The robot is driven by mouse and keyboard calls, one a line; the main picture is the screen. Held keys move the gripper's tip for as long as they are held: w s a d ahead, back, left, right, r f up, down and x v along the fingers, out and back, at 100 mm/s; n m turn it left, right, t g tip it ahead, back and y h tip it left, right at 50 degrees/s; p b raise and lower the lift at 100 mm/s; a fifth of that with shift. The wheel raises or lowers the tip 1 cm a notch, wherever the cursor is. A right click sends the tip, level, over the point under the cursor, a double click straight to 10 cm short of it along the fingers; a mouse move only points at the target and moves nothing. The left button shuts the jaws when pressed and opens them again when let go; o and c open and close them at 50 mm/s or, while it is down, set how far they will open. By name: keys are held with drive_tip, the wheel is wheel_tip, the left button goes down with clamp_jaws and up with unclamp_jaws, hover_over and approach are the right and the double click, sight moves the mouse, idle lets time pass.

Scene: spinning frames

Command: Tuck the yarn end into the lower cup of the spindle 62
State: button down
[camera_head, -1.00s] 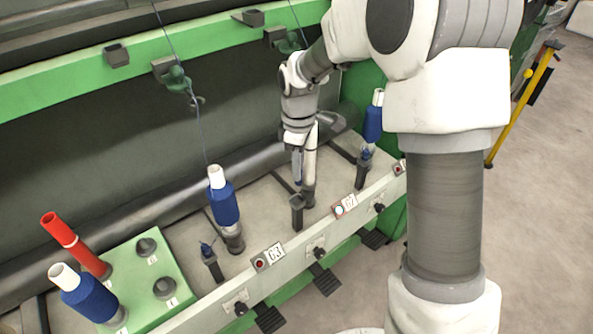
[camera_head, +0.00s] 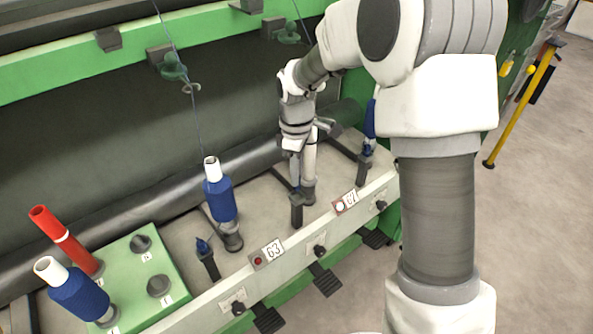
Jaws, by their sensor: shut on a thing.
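Spindle 62 stands behind the number plate 62 (camera_head: 350,198). It shows as a bare white tube (camera_head: 310,158) with a dark grey lower cup (camera_head: 308,190) at its foot. My gripper (camera_head: 295,174) points down just left of the tube, above and slightly left of the lower cup. It is shut on the yarn end, of which only a trace of blue shows below the fingers. The fingertips and the exact contact with the cup are too small to tell.
A dark post (camera_head: 297,208) stands in front of spindle 62. Spindle 63 with a blue bobbin (camera_head: 220,202) is to the left, with yarn running up from it. A green tray (camera_head: 175,270) bears a red tube (camera_head: 74,252) and a blue bobbin (camera_head: 80,298). Another blue bobbin (camera_head: 370,120) is at right.

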sight(296, 189)
drive_tip(key=shift+f+b, duration=0.75)
drive_tip(key=shift+f, duration=0.85)
drive_tip(key=c, duration=0.7)
unclamp_jaws()
wheel_tip(296, 189, up, 17)
drive_tip(key=p, duration=0.4)
drive_tip(key=shift+r+p, duration=0.2)
drive_tip(key=shift+p, duration=0.2)
